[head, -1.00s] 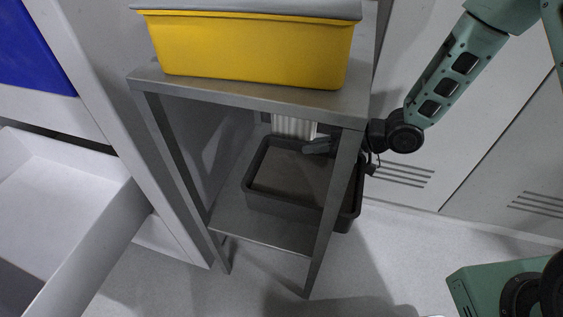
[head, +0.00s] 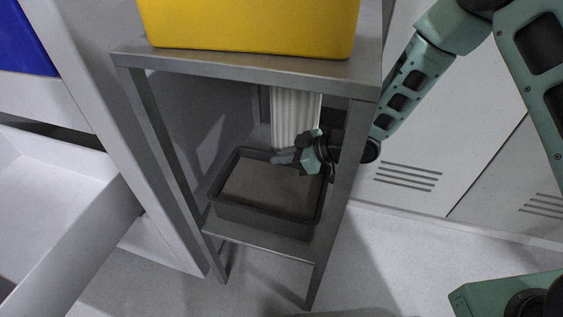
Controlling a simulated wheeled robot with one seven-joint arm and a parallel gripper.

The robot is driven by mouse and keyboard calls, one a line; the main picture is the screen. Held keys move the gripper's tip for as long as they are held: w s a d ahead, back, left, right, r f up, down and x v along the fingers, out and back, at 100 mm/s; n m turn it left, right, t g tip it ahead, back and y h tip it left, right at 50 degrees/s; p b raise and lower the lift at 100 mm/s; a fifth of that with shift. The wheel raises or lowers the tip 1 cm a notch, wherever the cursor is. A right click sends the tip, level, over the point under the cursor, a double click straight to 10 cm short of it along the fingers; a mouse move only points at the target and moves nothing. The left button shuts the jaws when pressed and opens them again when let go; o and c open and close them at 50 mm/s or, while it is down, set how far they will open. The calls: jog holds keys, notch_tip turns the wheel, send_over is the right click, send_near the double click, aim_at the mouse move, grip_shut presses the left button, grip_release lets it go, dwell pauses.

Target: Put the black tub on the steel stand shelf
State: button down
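The black tub (head: 262,216) is a shallow, open, dark rectangular tub. It rests on the lower shelf (head: 258,240) of the steel stand (head: 345,180), inside the legs, and fills most of the shelf. My gripper (head: 283,158) reaches in from the right between the stand's legs. Its fingers are near the tub's back right rim, seemingly just above it. The fingers are small and seen side on, so I cannot tell how far apart they are or whether they touch the rim.
A yellow bin (head: 250,25) stands on the stand's top (head: 250,72). A white ribbed object (head: 294,115) is behind the tub. An open white drawer (head: 60,220) is at left, and grey locker doors (head: 430,150) are at right. Floor in front is clear.

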jog(key=shift+a, duration=0.1)
jog(key=c, duration=2)
grip_release()
jog(key=shift+f, duration=0.2)
jog(key=shift+c, duration=0.2)
jog(key=o, duration=0.4)
jog(key=shift+r, duration=0.25)
jog(key=p+v, duration=0.5)
jog(key=v, duration=0.7)
jog(key=shift+f, duration=0.15)
